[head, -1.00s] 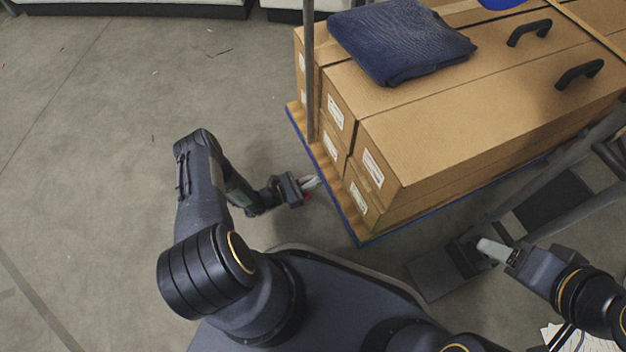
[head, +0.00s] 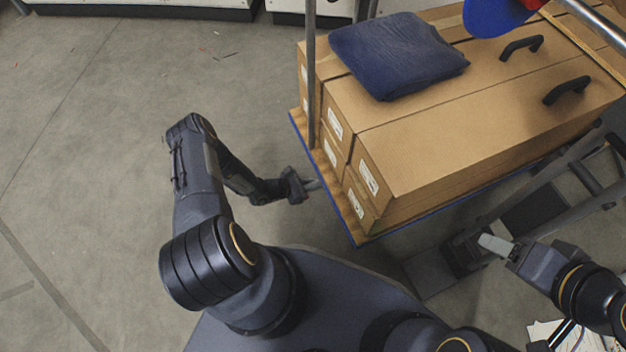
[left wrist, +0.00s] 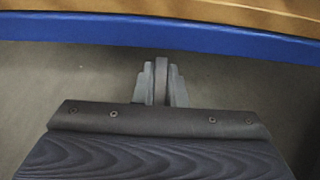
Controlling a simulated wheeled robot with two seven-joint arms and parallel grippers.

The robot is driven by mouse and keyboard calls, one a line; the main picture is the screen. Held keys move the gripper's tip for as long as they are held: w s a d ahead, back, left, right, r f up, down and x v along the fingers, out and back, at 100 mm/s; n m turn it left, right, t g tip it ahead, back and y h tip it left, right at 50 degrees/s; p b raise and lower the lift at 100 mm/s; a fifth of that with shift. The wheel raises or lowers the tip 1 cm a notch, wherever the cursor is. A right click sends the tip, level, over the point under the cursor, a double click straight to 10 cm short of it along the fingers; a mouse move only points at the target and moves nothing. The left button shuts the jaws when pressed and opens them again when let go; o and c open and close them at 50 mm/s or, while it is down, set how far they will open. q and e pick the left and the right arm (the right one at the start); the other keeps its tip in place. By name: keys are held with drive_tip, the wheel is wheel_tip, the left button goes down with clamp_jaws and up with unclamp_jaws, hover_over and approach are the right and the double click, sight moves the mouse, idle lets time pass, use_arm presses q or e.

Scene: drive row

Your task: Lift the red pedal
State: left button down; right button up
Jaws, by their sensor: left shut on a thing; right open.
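My left gripper (head: 313,185) is low at the near left edge of the cart's deck. In the left wrist view its fingers (left wrist: 160,80) are close together, pointing under the deck's blue edge (left wrist: 160,33). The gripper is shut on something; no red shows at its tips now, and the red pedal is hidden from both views. A red spot showed beside these fingertips in the earlier head view. My right gripper (head: 492,244) is open at the right, over a grey step-like frame (head: 450,262).
The cart's deck (head: 349,215) carries long cardboard boxes (head: 450,130) with black handles and a folded blue cloth (head: 397,55). A grey post (head: 311,90) rises at its left end. A blue and red object (head: 495,15) is at the top right.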

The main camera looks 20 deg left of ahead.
use_arm(q)
drive_tip(key=shift+a+g+y+p, duration=0.15)
drive_tip(key=shift+g+y+p, duration=0.25)
drive_tip(key=shift+p, duration=0.15)
unclamp_jaws()
drive_tip(key=shift+d, duration=0.2)
idle(0.5)
drive_tip(key=shift+r, duration=0.1)
drive_tip(key=p+v, duration=0.3)
drive_tip(key=v, duration=0.4)
drive_tip(key=shift+s+a+r, duration=0.2)
drive_tip(key=shift+a, duration=0.1)
